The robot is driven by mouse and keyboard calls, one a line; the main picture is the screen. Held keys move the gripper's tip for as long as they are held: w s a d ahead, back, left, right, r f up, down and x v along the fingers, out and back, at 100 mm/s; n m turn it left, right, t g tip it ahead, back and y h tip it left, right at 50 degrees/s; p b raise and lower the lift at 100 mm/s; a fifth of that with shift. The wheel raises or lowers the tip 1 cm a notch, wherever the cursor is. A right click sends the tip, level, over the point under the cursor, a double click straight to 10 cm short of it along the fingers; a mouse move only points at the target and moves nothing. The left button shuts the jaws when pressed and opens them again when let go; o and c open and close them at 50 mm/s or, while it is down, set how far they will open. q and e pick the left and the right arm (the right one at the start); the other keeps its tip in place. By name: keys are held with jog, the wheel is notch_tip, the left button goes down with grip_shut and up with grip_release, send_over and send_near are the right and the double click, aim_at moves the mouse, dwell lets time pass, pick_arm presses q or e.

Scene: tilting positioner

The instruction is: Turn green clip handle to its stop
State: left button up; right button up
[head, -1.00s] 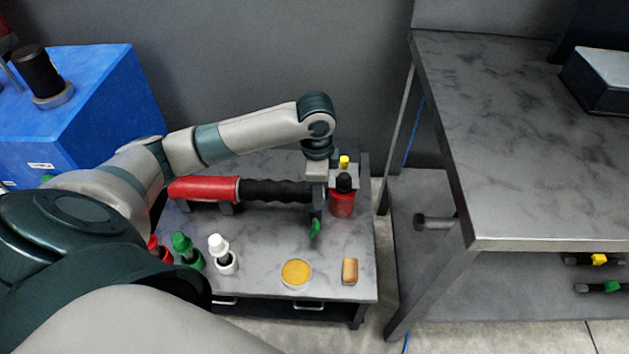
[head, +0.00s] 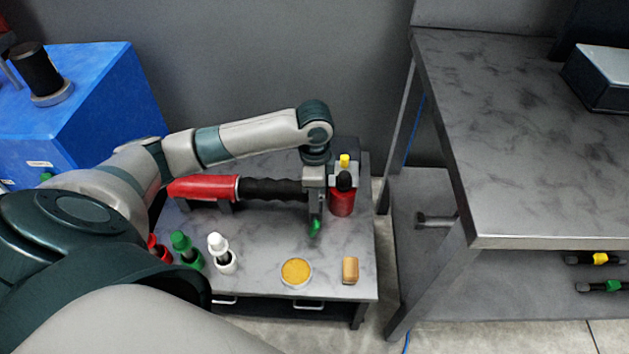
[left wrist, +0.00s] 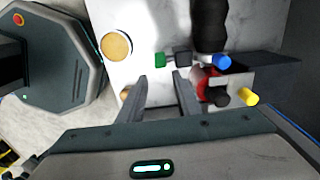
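The green clip handle (head: 315,226) shows at the front of my left gripper (head: 315,203), near the right end of a long red tool with a black ribbed grip (head: 275,190). In the left wrist view the green handle (left wrist: 164,60) sits beside a dark grey block (left wrist: 180,57), just beyond my fingertips. My left gripper (left wrist: 159,80) is open, its two fingers apart with nothing seen held between them. Whether a finger touches the handle cannot be told. My right gripper is not in view.
Green (head: 186,250) and white (head: 221,252) bottles, a round yellow-filled dish (head: 296,272) and a tan block (head: 350,270) stand in front. A grey table (head: 550,160) is at right.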

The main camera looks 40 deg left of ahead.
pick_arm(q)
jog(key=b, duration=0.1)
send_over(315, 224)
notch_tip(315, 224, down, 8)
jog(key=shift+a, duration=0.1)
jog(key=shift+f+b, duration=0.35)
jog(key=shift+f, duration=2.35)
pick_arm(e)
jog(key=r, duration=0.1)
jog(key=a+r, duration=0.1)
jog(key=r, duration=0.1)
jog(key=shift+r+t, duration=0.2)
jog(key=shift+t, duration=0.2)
pick_arm(q)
jog(key=c, duration=0.8)
